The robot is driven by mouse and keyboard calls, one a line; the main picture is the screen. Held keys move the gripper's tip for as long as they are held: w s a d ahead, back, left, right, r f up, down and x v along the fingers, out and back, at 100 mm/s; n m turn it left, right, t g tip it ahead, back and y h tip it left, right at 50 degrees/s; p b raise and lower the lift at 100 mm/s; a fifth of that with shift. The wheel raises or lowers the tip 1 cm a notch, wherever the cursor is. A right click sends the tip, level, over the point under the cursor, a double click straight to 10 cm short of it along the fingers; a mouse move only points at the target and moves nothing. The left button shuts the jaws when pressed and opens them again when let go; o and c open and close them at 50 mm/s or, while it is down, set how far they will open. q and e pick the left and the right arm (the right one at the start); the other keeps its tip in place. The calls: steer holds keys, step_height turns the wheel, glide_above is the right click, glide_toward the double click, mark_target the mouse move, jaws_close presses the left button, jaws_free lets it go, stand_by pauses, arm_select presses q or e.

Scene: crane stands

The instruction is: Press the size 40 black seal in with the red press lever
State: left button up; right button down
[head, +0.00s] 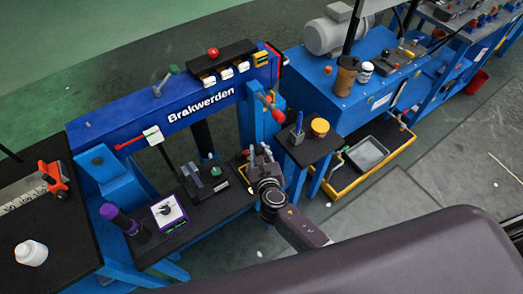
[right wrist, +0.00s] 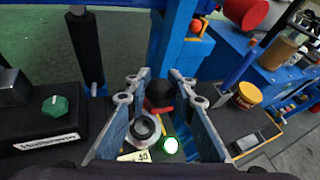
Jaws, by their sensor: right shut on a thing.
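My right gripper (head: 259,151) is over a small fixture at the right end of the dark bench. In the right wrist view its fingers (right wrist: 157,82) are shut on a dark, rounded piece, which looks like the black seal (right wrist: 159,92). Red shows just below it; I cannot tell which part that belongs to. A metal ring with a dark centre (right wrist: 145,130) lies beneath, near a label reading 40 (right wrist: 134,156) and a lit green lamp (right wrist: 171,146). The red press lever (head: 265,98) is on the blue post behind the gripper; its red end (right wrist: 245,12) shows at the wrist view's top. My left gripper is not in view.
The blue Brakwerden frame (head: 200,105) spans the bench. A black block with a green knob (head: 214,171) stands left of my gripper. A side shelf (head: 309,150) holds a yellow tub (head: 320,127). A yellow-rimmed tray (head: 345,189) stands lower right.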

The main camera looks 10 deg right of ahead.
steer(key=w+r, duration=0.1)
steer(key=w+a+r+p, duration=0.1)
steer(key=w+r, duration=0.1)
steer(key=shift+w+a+p, duration=0.15)
steer(key=shift+a+p, duration=0.25)
steer(key=w, duration=0.1)
steer(key=w+a, duration=0.1)
steer(key=w, duration=0.1)
steer(key=w+a+r, duration=0.1)
steer(key=w, duration=0.1)
steer(key=shift+w, duration=0.1)
steer(key=shift+f, duration=0.1)
stand_by(1.3)
steer(key=c, duration=1.7)
jaws_free()
steer(key=shift+a, duration=0.2)
steer(key=shift+d, duration=0.3)
